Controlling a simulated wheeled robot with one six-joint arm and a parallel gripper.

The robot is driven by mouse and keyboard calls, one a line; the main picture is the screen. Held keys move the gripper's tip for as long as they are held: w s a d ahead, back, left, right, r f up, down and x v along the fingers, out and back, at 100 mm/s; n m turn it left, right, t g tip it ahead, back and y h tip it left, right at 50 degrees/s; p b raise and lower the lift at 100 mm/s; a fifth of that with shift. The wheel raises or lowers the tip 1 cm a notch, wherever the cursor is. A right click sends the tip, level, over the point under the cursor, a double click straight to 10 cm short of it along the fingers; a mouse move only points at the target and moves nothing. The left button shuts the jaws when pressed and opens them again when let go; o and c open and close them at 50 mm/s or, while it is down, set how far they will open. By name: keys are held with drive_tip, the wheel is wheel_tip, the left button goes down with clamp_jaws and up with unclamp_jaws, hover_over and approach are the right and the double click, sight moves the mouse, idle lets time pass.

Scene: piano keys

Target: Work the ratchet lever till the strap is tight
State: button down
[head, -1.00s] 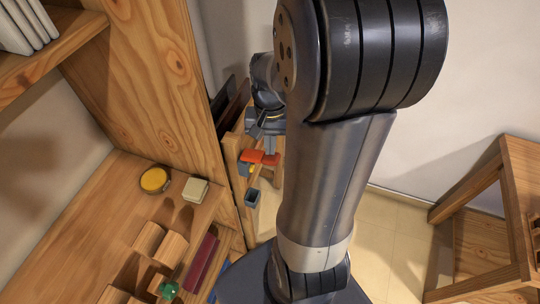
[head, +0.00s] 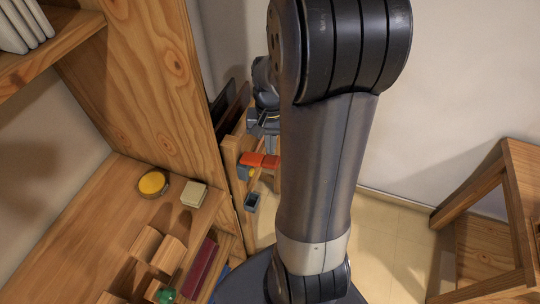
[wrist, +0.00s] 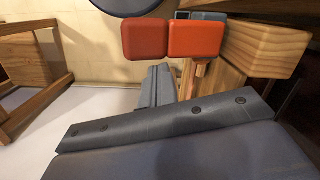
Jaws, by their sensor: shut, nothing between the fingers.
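Two block-like red-orange pieces sit side by side at the end of a wooden rail. In the wrist view the right piece (wrist: 198,38) is brighter and against the wood, and the left piece (wrist: 145,40) is darker. They also show small in the head view (head: 252,160), partly behind my arm. I cannot tell which part is the ratchet lever, and no strap is clearly visible. My gripper (wrist: 159,75) is shut and empty, its fingertips just below the red pieces in the wrist view. Any contact is unclear. In the head view my arm hides most of the gripper.
A wooden desk (head: 110,215) on the left holds a yellow round tin (head: 153,183), a cream block (head: 194,194), wooden blocks and a dark red bar (head: 201,268). A wooden stand (head: 510,170) is at the right.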

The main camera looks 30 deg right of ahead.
wheel_tip(320, 180, up, 11)
drive_tip(key=shift+w+d+f, duration=0.15)
drive_tip(key=shift+w+d, duration=0.1)
drive_tip(key=shift+w, duration=0.1)
idle(0.3)
idle(0.6)
drive_tip(key=p, duration=0.4)
hover_over(270, 155)
wheel_tip(270, 155, down, 5)
drive_tip(key=shift+r, duration=0.1)
drive_tip(key=shift+s+a+r+p, duration=0.1)
drive_tip(key=shift+s+r+p, duration=0.05)
drive_tip(key=shift+p, duration=0.25)
drive_tip(key=shift+w+r+p, duration=0.2)
drive_tip(key=shift+r+p, duration=1.15)
drive_tip(key=shift+r, duration=0.35)
